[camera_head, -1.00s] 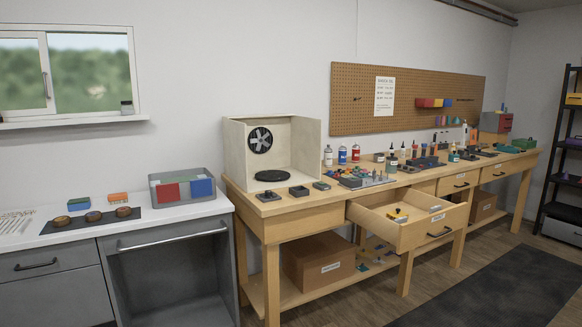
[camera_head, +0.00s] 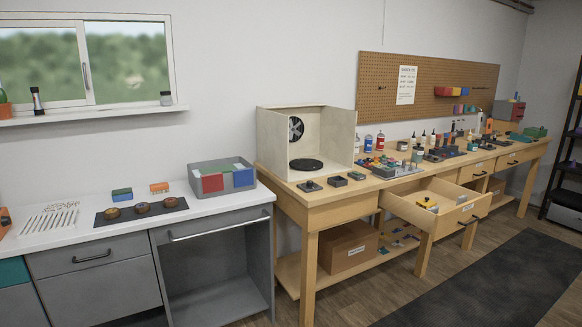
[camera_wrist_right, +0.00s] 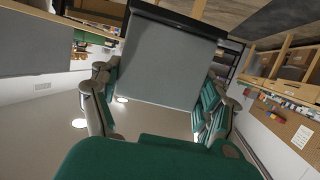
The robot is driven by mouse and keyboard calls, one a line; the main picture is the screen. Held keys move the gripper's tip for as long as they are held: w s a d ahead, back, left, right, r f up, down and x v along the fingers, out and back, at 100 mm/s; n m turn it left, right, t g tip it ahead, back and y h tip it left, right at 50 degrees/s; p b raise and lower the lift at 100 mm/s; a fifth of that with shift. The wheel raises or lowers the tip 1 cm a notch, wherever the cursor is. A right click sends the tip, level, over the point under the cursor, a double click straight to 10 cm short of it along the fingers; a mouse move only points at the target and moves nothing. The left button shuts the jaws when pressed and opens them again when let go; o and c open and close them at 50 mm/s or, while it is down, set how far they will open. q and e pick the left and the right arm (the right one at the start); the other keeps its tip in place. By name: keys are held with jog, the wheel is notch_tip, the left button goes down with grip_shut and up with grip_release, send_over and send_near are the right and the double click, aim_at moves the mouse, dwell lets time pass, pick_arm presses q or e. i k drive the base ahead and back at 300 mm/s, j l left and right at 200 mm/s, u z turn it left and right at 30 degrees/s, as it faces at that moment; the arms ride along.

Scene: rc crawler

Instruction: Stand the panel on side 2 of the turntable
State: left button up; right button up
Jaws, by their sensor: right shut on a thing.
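A black round turntable (camera_head: 307,164) lies flat on the floor of a pale open-front booth (camera_head: 337,140) on the wooden bench. The turntable is bare, and its side markings are too small to read. In the right wrist view my right gripper (camera_wrist_right: 160,98), with green pads, is shut on a flat grey panel (camera_wrist_right: 165,60) with a dark strip along its far edge. The panel extends outward between the fingers. Neither gripper shows in the head view, and my left gripper is not in view.
A fan (camera_head: 296,129) is set in the booth's back wall. Small parts and bottles crowd the bench right of the booth. An open drawer (camera_head: 437,212) juts out from the bench. A grey counter (camera_head: 80,228) with a grey bin (camera_head: 222,179) stands at left.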

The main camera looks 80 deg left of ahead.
aim_at(310, 166)
jog(key=u, duration=2.05)
jog(key=i+l+u, duration=0.15)
jog(key=i+u, duration=0.35)
jog(key=i+l+u, duration=0.25)
jog(key=u, duration=0.2)
jog(key=i+l+u, duration=0.3)
jog(key=l+u, duration=0.2)
jog(key=j, duration=0.1)
